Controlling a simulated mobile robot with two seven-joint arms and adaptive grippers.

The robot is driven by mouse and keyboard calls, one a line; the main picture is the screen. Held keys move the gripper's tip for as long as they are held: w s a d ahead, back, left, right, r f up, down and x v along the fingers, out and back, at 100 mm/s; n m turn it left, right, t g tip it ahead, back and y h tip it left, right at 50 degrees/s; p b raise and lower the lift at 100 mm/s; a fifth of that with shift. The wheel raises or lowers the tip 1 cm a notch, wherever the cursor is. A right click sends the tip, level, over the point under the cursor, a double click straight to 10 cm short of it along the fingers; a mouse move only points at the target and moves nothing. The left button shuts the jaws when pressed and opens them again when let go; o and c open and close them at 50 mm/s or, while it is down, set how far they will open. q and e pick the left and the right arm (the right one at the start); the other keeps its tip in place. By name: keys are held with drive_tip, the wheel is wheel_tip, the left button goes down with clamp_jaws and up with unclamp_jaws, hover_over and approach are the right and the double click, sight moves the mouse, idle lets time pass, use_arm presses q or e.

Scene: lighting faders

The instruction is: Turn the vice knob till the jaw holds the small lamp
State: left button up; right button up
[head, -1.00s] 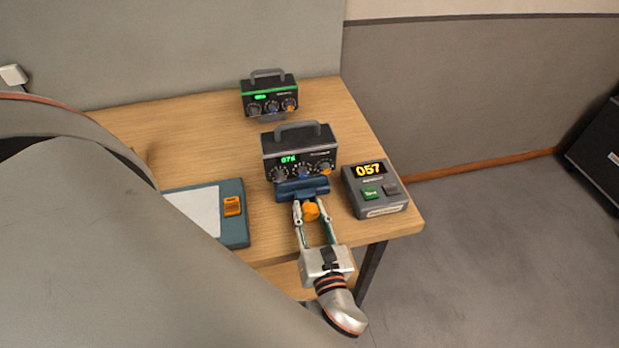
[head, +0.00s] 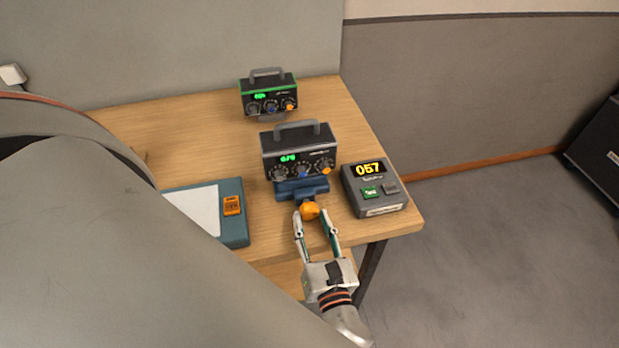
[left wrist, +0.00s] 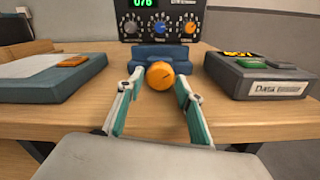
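The blue vice (head: 302,188) stands near the table's front edge, with its orange round knob (head: 310,211) facing me. The vice (left wrist: 152,60) and knob (left wrist: 160,75) also show in the left wrist view. My left gripper (head: 314,215) is open, with one finger on each side of the knob. I cannot make out a small lamp or the jaw's opening; the vice's far side is hidden. My right gripper is not in view.
A dark box (head: 300,153) with dials and a green display stands right behind the vice. A similar box (head: 269,97) stands farther back. A grey unit (head: 375,192) reading 057 is close on the right. A blue-edged pad (head: 235,228) lies left. Bare wood (head: 190,130) lies behind it.

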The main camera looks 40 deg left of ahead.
use_arm(q)
drive_tip(key=v, duration=0.9)
